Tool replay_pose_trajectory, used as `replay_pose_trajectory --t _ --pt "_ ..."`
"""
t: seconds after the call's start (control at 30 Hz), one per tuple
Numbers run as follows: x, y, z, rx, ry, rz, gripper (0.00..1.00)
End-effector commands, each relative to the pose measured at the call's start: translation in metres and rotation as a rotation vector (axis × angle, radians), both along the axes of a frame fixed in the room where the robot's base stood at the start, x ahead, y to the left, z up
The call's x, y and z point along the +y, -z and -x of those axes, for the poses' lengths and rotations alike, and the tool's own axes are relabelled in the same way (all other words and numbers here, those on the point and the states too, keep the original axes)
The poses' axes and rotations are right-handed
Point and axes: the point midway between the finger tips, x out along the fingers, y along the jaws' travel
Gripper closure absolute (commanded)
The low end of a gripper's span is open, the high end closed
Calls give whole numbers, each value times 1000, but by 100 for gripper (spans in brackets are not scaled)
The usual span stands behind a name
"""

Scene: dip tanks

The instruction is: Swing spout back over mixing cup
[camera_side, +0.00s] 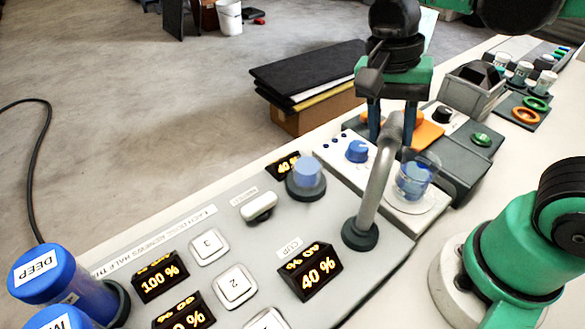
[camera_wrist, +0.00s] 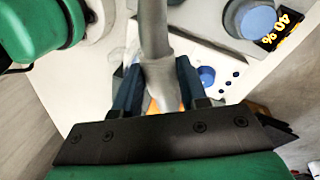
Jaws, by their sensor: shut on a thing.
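The spout (camera_side: 376,182) is a grey tube rising from a dark round foot (camera_side: 360,234) on the panel, bent over at its top. The mixing cup (camera_side: 416,178) is clear with blue contents and stands on a white round pad right of the spout. In the side view the spout's outlet end appears near the cup's left rim; I cannot tell whether it is over the opening. My gripper (camera_side: 391,128) points down, shut on the spout near its bend. In the wrist view the spout (camera_wrist: 154,35) passes between my blue fingers (camera_wrist: 158,88). The cup is not clear there.
A blue knob (camera_side: 357,151) sits behind the spout, and a larger blue knob (camera_side: 306,173) lies to the left. A raised cup display (camera_side: 310,272) reads 40 %. White buttons and two blue-capped bottles (camera_side: 62,282) are at lower left. Orange and green rings (camera_side: 525,114) lie far right.

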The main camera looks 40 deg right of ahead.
Motion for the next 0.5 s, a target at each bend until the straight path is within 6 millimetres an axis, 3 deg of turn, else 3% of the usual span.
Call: replay_pose_trajectory --t 0.5 --pt "20 -1 -21 0 -494 2 100"
